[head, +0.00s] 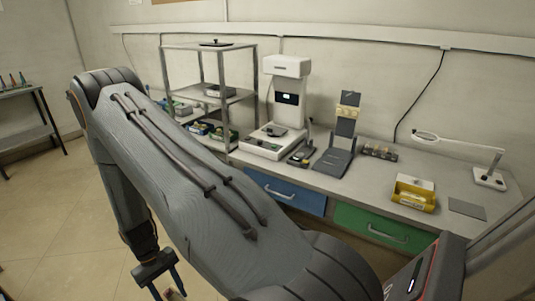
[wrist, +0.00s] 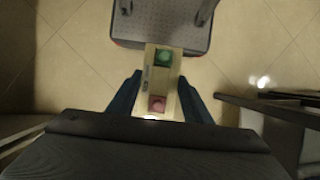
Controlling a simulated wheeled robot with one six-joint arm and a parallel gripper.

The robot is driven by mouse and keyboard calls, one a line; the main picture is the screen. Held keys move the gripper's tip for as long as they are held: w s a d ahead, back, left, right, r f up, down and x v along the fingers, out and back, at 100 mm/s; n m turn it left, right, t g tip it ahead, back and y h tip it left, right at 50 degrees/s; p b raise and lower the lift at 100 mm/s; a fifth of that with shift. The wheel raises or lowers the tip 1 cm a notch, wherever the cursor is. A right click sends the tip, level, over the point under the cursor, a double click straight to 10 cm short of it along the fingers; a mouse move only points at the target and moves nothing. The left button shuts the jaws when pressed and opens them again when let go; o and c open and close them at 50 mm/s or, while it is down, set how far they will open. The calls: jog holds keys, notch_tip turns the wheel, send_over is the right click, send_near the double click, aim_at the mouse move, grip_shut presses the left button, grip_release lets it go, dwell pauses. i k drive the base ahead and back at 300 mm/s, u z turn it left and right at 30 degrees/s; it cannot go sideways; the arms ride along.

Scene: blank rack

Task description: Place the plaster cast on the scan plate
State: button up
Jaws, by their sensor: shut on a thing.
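My gripper (head: 167,290) hangs low over the floor at the lower left of the head view. In the wrist view its two blue fingers (wrist: 158,98) are shut on a beige oblong block (wrist: 160,83) with a green square and a red square on its face. I cannot tell whether this block is the plaster cast, and no other thing is clearly a plaster cast. A white scanner (head: 287,66) stands on the bench, far from my gripper. A small dark plate (head: 277,130) on its white base looks like the scan plate.
A metal shelf rack (head: 221,66) stands left of the scanner. To the scanner's right are a dark stand (head: 334,160), a yellow box (head: 414,193), a flat grey pad (head: 467,208) and a magnifier lamp (head: 490,178). Open floor (head: 60,215) lies at left.

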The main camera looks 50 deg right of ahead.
aim_at(275, 129)
jog(key=z, duration=0.7)
jog(key=i, duration=1)
jog(key=z, duration=0.9)
